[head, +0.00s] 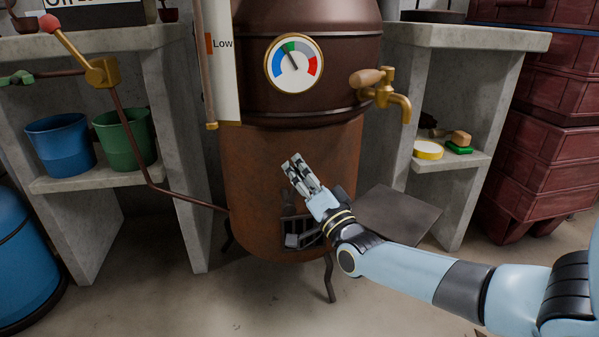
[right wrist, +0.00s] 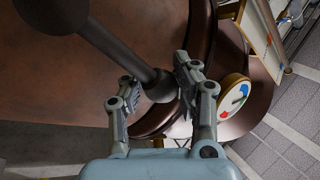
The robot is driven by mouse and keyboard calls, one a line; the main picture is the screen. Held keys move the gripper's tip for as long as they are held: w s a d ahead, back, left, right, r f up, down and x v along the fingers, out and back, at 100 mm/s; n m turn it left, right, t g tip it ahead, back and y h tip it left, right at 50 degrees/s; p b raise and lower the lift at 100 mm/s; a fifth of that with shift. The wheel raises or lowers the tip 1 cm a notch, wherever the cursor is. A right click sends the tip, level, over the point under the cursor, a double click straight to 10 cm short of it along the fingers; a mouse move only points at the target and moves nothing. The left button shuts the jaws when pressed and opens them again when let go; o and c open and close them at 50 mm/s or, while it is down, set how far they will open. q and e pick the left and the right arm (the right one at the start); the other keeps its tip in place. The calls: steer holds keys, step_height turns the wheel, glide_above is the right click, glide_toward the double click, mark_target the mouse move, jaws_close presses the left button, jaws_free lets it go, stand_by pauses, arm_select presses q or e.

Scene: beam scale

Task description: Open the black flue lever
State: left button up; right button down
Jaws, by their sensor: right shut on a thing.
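In the right wrist view, the black flue lever (right wrist: 118,50) is a dark rod with a round knob at the upper left. Its other end, a rounded hub, lies between the fingers of my right gripper (right wrist: 158,82). The fingers are closed in on either side of it. In the head view my right gripper (head: 296,168) is in front of the brown boiler's lower body (head: 260,160), and I cannot make out the lever there. My left gripper is not in view.
The boiler carries a gauge (head: 293,64) and a brass tap (head: 385,90). A small barred opening (head: 300,238) is low on the boiler, with a flat dark plate (head: 400,213) to its right. A red-knobbed lever (head: 68,42) and concrete shelves (head: 178,150) stand left.

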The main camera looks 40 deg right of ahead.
steer(key=c, duration=1.3)
jaws_free()
steer(key=shift+s+a+f, duration=0.1)
steer(key=shift+s+f, duration=0.05)
steer(key=shift+f, duration=0.1)
steer(key=o, duration=0.4)
steer(key=shift+r, duration=0.2)
steer(key=v, duration=1.2)
